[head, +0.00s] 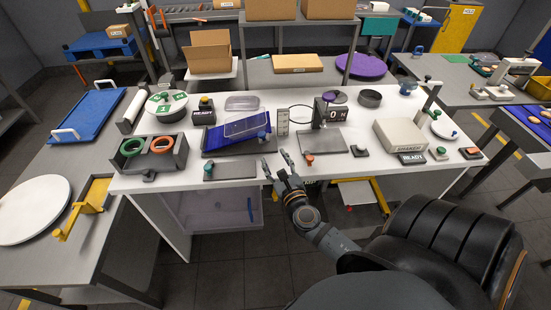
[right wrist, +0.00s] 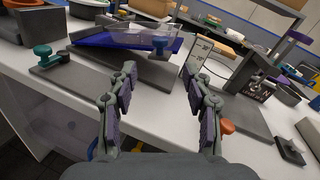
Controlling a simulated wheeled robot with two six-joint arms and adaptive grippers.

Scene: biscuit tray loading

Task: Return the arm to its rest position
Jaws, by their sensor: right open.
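My right gripper (head: 276,161) is at the front edge of the white table (head: 240,176), with its arm coming up from the bottom of the head view. Its two fingers are spread apart with nothing between them. In the right wrist view the open right gripper (right wrist: 158,72) points at the table, between a blue tray (right wrist: 115,40) on a dark sloped stand and a grey press-like device (right wrist: 235,100). The gripper appears clear of both. My left arm and gripper do not show in either view.
The blue tray with a clear lid (head: 240,127) rests on its stand just behind the gripper. A grey plate (head: 231,171) lies to the left, and a device with a display (head: 331,113) stands to the right.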

